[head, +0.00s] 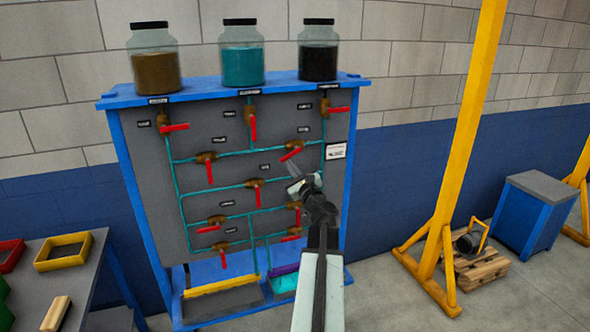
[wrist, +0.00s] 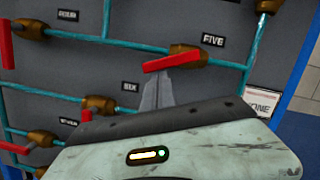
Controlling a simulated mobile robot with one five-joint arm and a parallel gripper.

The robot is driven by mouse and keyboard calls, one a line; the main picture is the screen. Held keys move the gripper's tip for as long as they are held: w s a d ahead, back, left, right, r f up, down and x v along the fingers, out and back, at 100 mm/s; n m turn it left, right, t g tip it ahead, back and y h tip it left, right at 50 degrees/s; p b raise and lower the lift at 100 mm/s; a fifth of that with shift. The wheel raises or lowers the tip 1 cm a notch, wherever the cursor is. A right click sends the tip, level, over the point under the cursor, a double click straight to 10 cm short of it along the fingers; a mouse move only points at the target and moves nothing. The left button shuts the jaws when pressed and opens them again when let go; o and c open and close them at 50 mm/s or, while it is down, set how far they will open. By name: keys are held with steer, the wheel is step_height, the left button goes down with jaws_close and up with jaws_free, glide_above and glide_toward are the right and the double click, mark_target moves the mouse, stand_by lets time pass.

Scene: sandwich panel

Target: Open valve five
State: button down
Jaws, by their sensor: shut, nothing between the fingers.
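Valve five has a brass body (wrist: 188,53) and a red handle (wrist: 175,64), under the label FIVE (wrist: 213,40) in the wrist view. The handle lies at a slant to the teal pipe, neither clearly along nor square across it. In the head view this valve's red handle (head: 291,154) slopes down to the left. My gripper (wrist: 162,76) is shut and empty. Its fingertips are just below the handle in the wrist view; whether they touch it I cannot tell. My gripper also shows in the head view (head: 292,167), in front of the panel and hiding part of it.
Several other red-handled valves sit close by, including one by label SIX (wrist: 98,104) and one by label FOUR (wrist: 30,29). Three jars stand on top of the blue-framed panel (head: 361,82). A yellow post (head: 465,140) stands to the right; a table (head: 80,270) is at left.

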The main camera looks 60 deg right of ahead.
steer(key=m, duration=0.1)
steer(key=r+m+h, duration=0.1)
steer(key=m, duration=0.1)
steer(key=a+m+p, duration=0.1)
steer(key=shift+w+a+r+m+g, duration=0.1)
steer(key=shift+w+r+m+g, duration=0.2)
steer(key=shift+w, duration=0.1)
steer(key=shift+r, duration=0.15)
steer(key=shift+w+r, duration=0.1)
steer(key=shift+a, duration=0.1)
